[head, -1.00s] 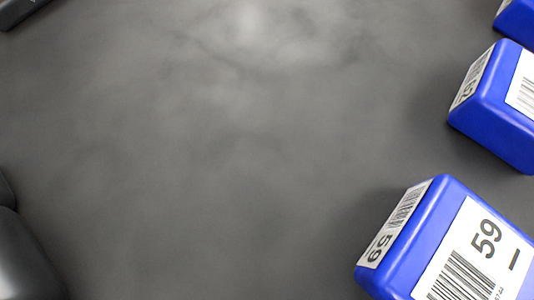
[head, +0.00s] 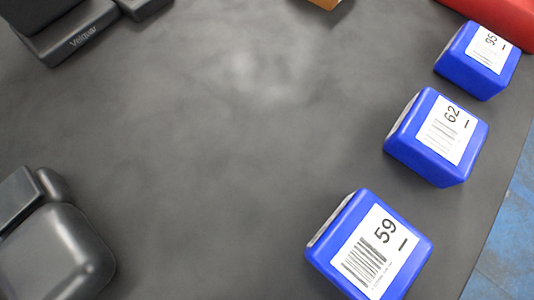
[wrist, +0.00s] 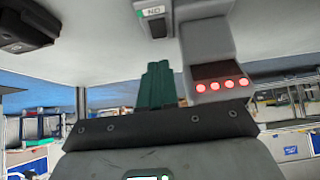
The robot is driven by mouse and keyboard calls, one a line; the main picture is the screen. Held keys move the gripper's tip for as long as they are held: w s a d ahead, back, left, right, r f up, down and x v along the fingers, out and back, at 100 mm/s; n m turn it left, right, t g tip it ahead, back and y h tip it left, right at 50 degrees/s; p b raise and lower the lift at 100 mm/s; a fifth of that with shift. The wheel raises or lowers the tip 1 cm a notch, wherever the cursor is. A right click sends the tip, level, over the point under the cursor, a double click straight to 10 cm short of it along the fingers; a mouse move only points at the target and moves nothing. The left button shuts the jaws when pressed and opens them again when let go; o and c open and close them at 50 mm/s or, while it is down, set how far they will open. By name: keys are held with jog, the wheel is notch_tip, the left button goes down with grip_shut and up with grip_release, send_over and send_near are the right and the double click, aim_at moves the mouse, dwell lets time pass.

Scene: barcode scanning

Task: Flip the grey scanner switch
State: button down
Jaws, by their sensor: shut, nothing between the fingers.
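In the wrist view, a grey scanner (wrist: 207,48) stands at the upper middle with a row of red lights on its dark face. A white label with "ON" upside down sits beside a small dark block (wrist: 158,27), which looks like the scanner's switch. Its position is too unclear to tell. My gripper (wrist: 157,68) has green fingers pressed together, empty, just below the switch and left of the lit face in the picture. A gap shows between fingertips and switch. The head view shows neither gripper nor switch.
In the head view, blue barcode boxes 59 (head: 380,245), 62 (head: 440,135) and 95 (head: 478,62) stand along the right. A black device (head: 75,30) is at the upper left, a red object (head: 500,18) at the upper right. The table's middle is clear.

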jog(key=d+f+p+v, duration=0.1)
jog(key=p+v, duration=0.1)
jog(key=v, duration=0.4)
jog(key=shift+s+d+r, duration=0.15)
jog(key=shift+s+r, duration=0.15)
jog(key=shift+s, duration=0.2)
